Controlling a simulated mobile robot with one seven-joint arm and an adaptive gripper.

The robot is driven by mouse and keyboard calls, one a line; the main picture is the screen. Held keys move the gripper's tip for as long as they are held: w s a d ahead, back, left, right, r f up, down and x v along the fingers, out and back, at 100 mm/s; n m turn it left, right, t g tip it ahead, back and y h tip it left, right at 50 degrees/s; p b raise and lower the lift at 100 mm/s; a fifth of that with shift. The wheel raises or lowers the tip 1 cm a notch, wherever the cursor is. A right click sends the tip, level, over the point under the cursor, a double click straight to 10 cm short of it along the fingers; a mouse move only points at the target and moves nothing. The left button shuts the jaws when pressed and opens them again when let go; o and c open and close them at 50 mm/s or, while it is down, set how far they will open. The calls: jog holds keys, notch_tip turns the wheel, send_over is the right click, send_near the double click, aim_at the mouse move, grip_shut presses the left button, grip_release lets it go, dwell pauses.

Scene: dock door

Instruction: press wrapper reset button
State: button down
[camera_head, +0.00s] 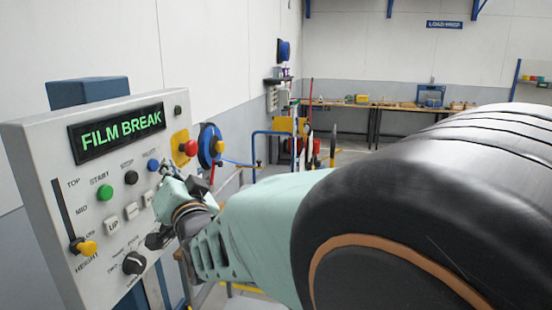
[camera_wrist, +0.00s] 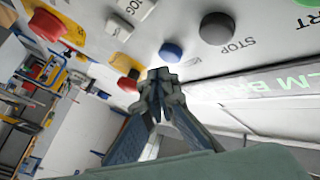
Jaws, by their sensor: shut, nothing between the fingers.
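The wrapper control panel (camera_head: 62,140) stands at the left in the head view, its lit display (camera_head: 117,133) reading FILM BREAK. The blue button (camera_head: 153,164) sits at the right end of the row with the green START button (camera_head: 103,192) and dark STOP button (camera_head: 130,177); its label is too small to read surely. My gripper (camera_head: 165,172) is just to the right of the blue button. In the wrist view the shut, empty fingertips (camera_wrist: 160,73) lie just below the blue button (camera_wrist: 171,52). I cannot tell how large the gap is.
A red mushroom button on yellow (camera_head: 189,148) is right of the blue button. White keys (camera_head: 130,210), a black knob (camera_head: 134,262) and a yellow-handled height slider (camera_head: 84,247) lie lower on the panel. A workbench (camera_head: 375,106) stands far back.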

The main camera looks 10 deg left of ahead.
jog(key=shift+a+f, duration=0.1)
jog(key=shift+a, duration=0.05)
jog(key=shift+a+b, duration=0.25)
jog(key=shift+b, duration=0.1)
jog(key=shift+a+b, duration=0.3)
jog(key=shift+a, duration=0.25)
dwell(0.7)
jog(key=shift+w+d, duration=0.1)
jog(key=shift+d+b, duration=0.8)
jog(key=shift+d, duration=0.05)
